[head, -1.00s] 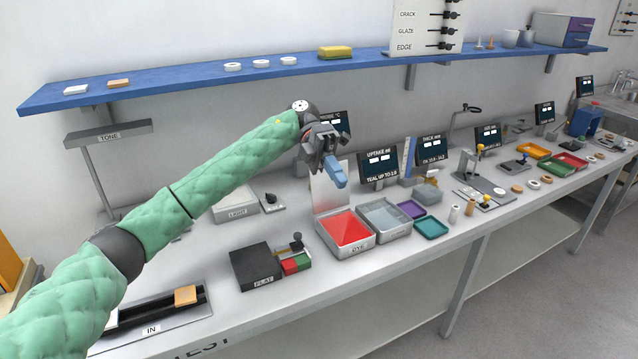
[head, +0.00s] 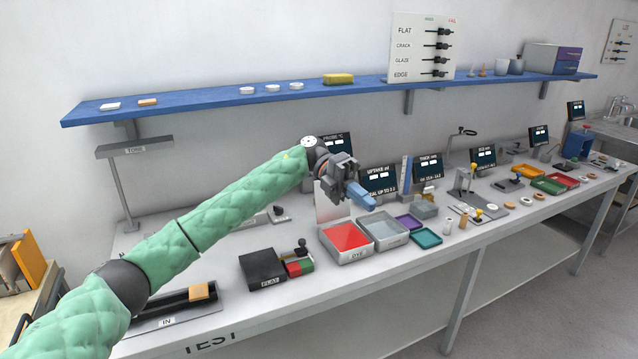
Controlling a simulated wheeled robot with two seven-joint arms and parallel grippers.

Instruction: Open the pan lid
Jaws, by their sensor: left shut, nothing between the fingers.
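The pan marked DYE (head: 347,254) stands on the bench with its top uncovered and a red inside showing. A pale flat plate (head: 326,208) stands upright at its back edge, like a raised lid; my arm hides its upper part. My left gripper (head: 362,197) is shut and empty, with its blue fingers together. In the picture it is right of the plate and above the back of the grey pan (head: 390,238); its exact height is unclear. My right gripper is not in view.
Purple (head: 409,222) and teal trays (head: 426,238) are to the right. Dark display screens (head: 379,180) stand behind. The blue shelf (head: 220,101) runs above.

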